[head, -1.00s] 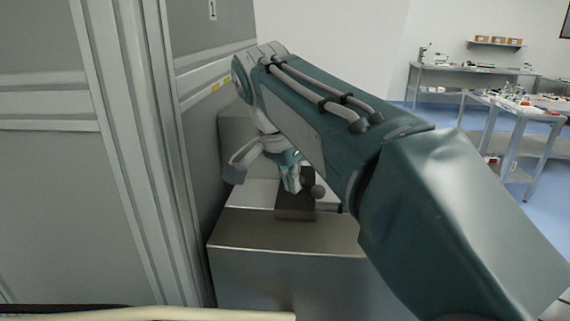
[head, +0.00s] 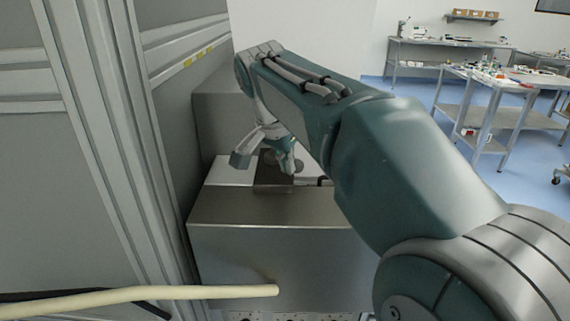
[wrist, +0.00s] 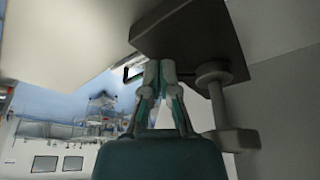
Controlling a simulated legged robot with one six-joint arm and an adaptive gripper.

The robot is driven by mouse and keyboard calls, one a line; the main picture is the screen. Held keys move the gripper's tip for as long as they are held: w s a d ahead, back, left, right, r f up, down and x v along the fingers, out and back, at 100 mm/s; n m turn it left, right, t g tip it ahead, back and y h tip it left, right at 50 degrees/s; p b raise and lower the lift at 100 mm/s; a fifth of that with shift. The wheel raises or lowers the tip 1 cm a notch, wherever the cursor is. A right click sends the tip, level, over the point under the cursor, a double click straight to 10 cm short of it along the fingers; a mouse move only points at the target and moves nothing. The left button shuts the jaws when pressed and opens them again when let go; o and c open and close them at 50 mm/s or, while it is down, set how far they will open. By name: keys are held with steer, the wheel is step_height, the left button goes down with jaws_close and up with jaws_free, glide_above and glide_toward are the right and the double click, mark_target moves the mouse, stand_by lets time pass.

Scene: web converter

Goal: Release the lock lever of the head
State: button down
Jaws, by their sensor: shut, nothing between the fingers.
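In the wrist view the dark block (wrist: 190,30) fills the upper middle. A grey lever-like part with a round collar (wrist: 213,78) and stem stands just right of the fingers there; I cannot tell for sure that it is the lock lever. My gripper (head: 286,168) is over the dark block beside the knob. In the wrist view my gripper (wrist: 160,72) has its fingertips together and empty, close to the block; contact is unclear.
The metal box (head: 280,245) stands against a tall grey machine panel (head: 85,150) on the left. A beige rod (head: 190,293) crosses low in front of the box. A pale wall is behind. Steel workbenches (head: 480,95) stand far right, with open blue floor between.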

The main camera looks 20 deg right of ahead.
steer(key=shift+d+n, duration=0.4)
steer(key=shift+n, duration=0.3)
steer(key=shift+w+d+n+t+y, duration=0.25)
steer(key=shift+d+n+t+y, duration=0.25)
steer(key=shift+n, duration=0.5)
steer(key=n, duration=0.1)
steer(key=w+d+n, duration=0.1)
steer(key=n, duration=0.1)
steer(key=d+n+y, duration=0.1)
steer(key=shift+w+d, duration=0.15)
steer(key=shift+w, duration=0.15)
steer(key=w+n, duration=0.1)
steer(key=n, duration=0.1)
steer(key=w+d+n+y, duration=0.1)
steer(key=w+n, duration=0.1)
steer(key=n, duration=0.1)
steer(key=shift+d+n, duration=0.3)
steer(key=shift+w, duration=0.2)
